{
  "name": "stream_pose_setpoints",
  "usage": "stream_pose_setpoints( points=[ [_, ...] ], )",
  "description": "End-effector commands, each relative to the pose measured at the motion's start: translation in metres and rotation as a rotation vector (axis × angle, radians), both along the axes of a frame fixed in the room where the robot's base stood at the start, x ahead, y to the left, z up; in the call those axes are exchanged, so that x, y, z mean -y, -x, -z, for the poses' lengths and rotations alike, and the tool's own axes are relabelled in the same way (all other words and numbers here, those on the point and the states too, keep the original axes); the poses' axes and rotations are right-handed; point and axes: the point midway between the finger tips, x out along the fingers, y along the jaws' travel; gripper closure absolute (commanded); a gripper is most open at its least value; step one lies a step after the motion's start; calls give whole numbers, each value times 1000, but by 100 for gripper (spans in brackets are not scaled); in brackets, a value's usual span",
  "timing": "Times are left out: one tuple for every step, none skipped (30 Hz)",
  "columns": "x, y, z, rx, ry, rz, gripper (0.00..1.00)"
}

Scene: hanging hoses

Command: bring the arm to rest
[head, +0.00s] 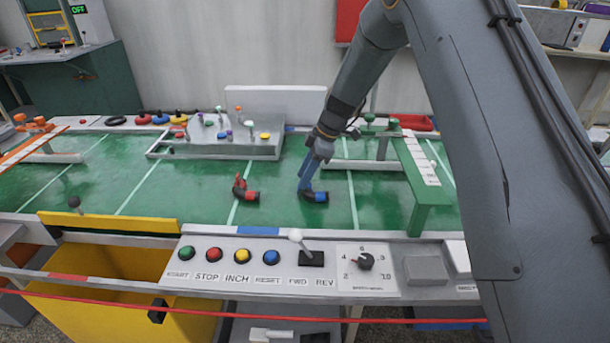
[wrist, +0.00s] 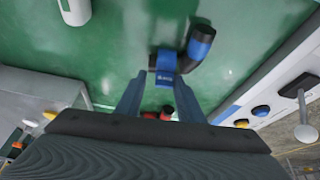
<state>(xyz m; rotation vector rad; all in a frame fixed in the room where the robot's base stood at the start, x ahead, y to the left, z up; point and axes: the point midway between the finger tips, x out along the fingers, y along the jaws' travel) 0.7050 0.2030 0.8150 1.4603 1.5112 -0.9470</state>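My arm reaches down from the upper right of the head view. My gripper (head: 304,184) is low over the green table (head: 172,190), right at a black elbow hose with blue bands (head: 319,196). In the wrist view the two fingers (wrist: 160,82) stand apart, with the blue tag of that blue-banded hose (wrist: 200,42) close between their tips. I cannot tell whether either finger touches it. The hose's lower part lies on the table. A red-banded elbow hose (head: 250,195) sits on the table to the left, apart from the gripper.
A control panel with buttons and a white-knobbed lever (head: 296,236) runs along the front edge. A green raised bar (head: 425,186) stands to the right. A grey block with coloured pegs (head: 232,147) is behind. A yellow bin (head: 110,285) is front left.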

Motion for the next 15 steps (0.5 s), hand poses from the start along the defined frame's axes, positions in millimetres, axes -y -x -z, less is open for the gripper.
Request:
stream_pose_setpoints(
  points=[
    [8, 9, 9, -22, 10, -5, 56],
    [10, 9, 5, -22, 10, -5, 56],
    [12, 8, -1, -20, 9, -3, 56],
    [14, 7, -6, -17, 8, -2, 56],
    [15, 6, -13, -14, 7, -2, 56],
    [17, 5, -20, -11, 6, -2, 56],
    [18, 4, -27, -8, 4, -2, 56],
    [19, 3, -32, -6, 4, -1, 56],
    [21, 3, -39, -4, 3, -1, 56],
    [22, 2, -44, -2, 2, -1, 56],
    [24, 2, -48, -1, 2, 1, 56],
    [25, 1, -54, 1, 1, 2, 56],
    [26, 1, -58, 3, 1, 2, 56],
    [27, 0, -61, 5, 0, 2, 56],
    [28, 0, -64, 5, -1, 2, 56]
  ],
)
